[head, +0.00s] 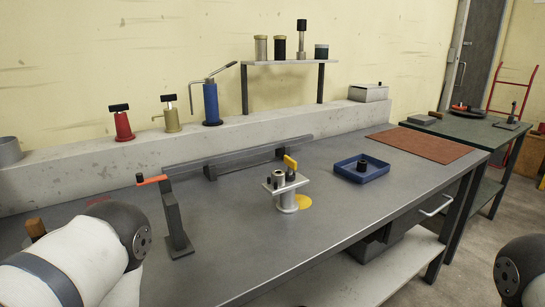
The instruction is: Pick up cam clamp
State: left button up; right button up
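The cam clamp seems to be the yellow lever (290,163) standing up on a small metal fixture (286,188) in the middle of the bench; it is small, and I cannot be certain of it. The fixture has a flat plate on a round base, with a silver cylinder on the plate. A dark post (175,220) with an orange-red lever (152,180) stands to its left. Parts of my arms show at the lower left and lower right edges. Neither gripper shows in the head view.
A blue tray (345,172) holding a dark cylinder lies right of the fixture, and a brown mat (419,143) farther right. A grey rail (240,157) runs behind. Red, tan and blue (211,104) pump bottles stand on the back ledge. The bench front (235,260) is clear.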

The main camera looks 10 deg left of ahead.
aim_at(287, 203)
jog(key=i+l+u, duration=0.25)
jog(key=l+u, duration=0.25)
jog(key=i+l+u, duration=0.2)
jog(key=l, duration=0.25)
jog(key=l+u, duration=0.25)
